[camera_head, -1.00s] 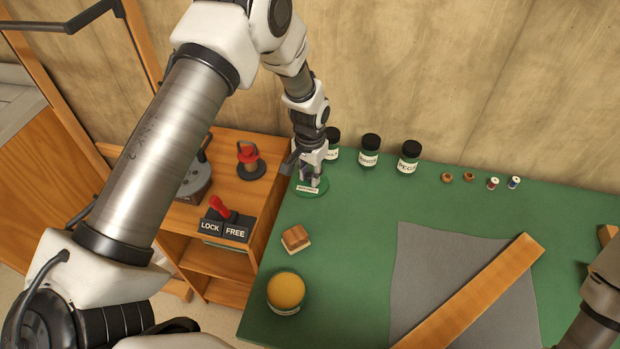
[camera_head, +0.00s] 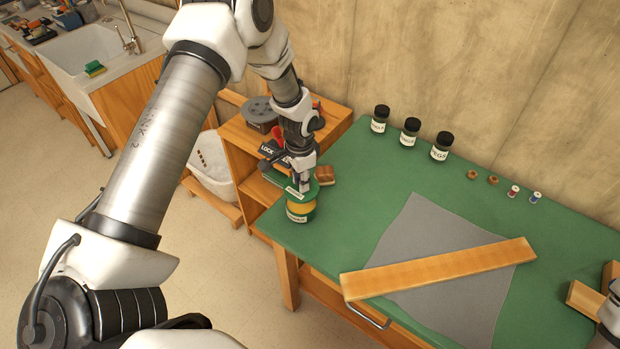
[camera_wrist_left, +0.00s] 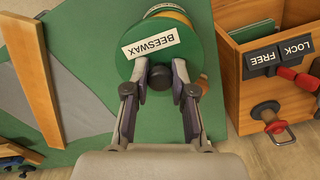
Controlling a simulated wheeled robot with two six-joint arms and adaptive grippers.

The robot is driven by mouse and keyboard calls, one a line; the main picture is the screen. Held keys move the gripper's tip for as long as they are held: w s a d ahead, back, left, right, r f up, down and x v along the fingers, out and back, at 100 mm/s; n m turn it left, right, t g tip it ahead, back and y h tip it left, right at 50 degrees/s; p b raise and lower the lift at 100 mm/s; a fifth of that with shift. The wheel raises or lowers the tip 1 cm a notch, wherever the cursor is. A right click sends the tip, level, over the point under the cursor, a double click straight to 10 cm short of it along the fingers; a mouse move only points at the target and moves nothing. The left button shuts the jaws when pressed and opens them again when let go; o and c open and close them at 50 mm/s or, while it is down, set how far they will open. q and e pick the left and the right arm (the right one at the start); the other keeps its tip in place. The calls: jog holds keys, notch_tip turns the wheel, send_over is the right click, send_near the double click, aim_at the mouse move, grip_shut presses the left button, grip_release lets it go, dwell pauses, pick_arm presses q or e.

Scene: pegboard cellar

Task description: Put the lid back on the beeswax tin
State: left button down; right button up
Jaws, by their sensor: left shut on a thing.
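The green lid (camera_head: 292,187) with its BEESWAX label is held by my left gripper (camera_head: 303,182), which is shut on the lid's dark knob (camera_wrist_left: 160,78). The lid is above the beeswax tin (camera_head: 300,216), at the near left end of the green bench. A yellow band of wax shows between lid and tin in the head view, so the lid looks apart from the rim. In the wrist view the lid (camera_wrist_left: 185,60) hides most of the tin, with a yellow sliver (camera_wrist_left: 170,9) beyond its edge.
A wooden block (camera_head: 325,174) stands close behind the tin. A grey cloth (camera_head: 415,235) and a long wooden board (camera_head: 440,268) lie to the right. Dark-capped jars (camera_head: 410,131) line the back. The LOCK/FREE cabinet (camera_head: 240,135) stands to the left.

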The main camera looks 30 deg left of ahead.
pick_arm(q)
jog(key=f, duration=0.1)
jog(key=w+a+f+b, duration=0.1)
jog(key=f, duration=0.1)
jog(key=shift+w+a+b, duration=0.3)
jog(key=shift+w, duration=0.05)
jog(key=shift+s+d+f+b, duration=0.1)
jog(key=shift+f+b, duration=0.25)
jog(key=shift+s+d+f+b, duration=0.3)
jog(key=shift+d+f+b, duration=0.1)
jog(key=shift+f+b, duration=0.65)
jog(key=shift+w+a+f, duration=0.15)
jog(key=shift+f, duration=0.25)
jog(key=shift+w+a+f, duration=0.1)
jog(key=shift+a+f, duration=0.05)
jog(key=shift+f, duration=0.2)
jog(key=shift+s+d+r, duration=0.2)
jog(key=shift+r, duration=0.05)
pick_arm(e)
jog(key=f, duration=0.4)
jog(key=shift+w+a+f, duration=0.25)
jog(key=shift+w+a, duration=0.15)
pick_arm(q)
jog(key=shift+w+a+f, duration=0.1)
jog(key=shift+a+f, duration=0.05)
pick_arm(e)
jog(key=shift+w+r, duration=0.1)
